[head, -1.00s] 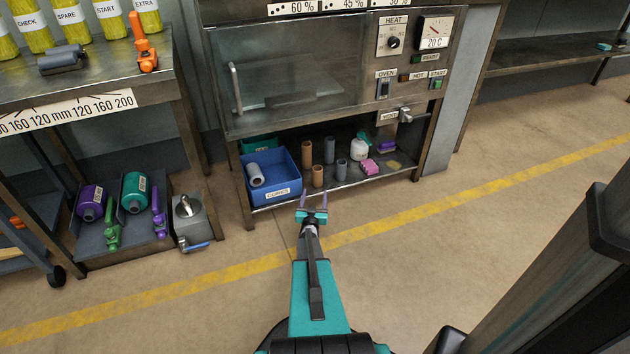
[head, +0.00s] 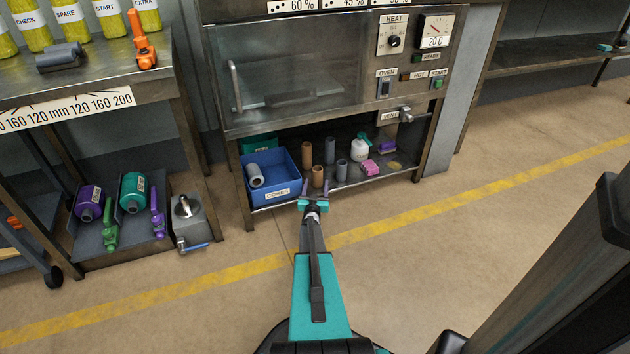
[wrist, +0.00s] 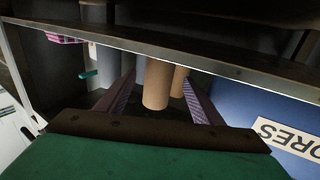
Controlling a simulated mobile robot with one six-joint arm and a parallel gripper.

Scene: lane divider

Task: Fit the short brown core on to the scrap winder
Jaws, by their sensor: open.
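The short brown core (head: 318,177) stands upright near the front edge of the lower shelf under the oven, right of the blue bin. A taller brown core (head: 306,153) stands behind it. My gripper (head: 316,190) is open and empty at the shelf's front edge, in front of the short core. In the wrist view, which is upside down, the short core (wrist: 156,85) appears between my open fingers (wrist: 159,92); I cannot tell whether it is within their reach. A grey box with a metal spindle and blue handle (head: 188,220), possibly the scrap winder, stands at left.
The blue bin (head: 287,187), labelled CORES, holds a grey core. Grey cores (head: 342,170), a white bottle (head: 360,149) and a pink block (head: 369,167) stand to the right. The shelf's front edge (wrist: 215,66) crosses the wrist view. The floor in front is clear.

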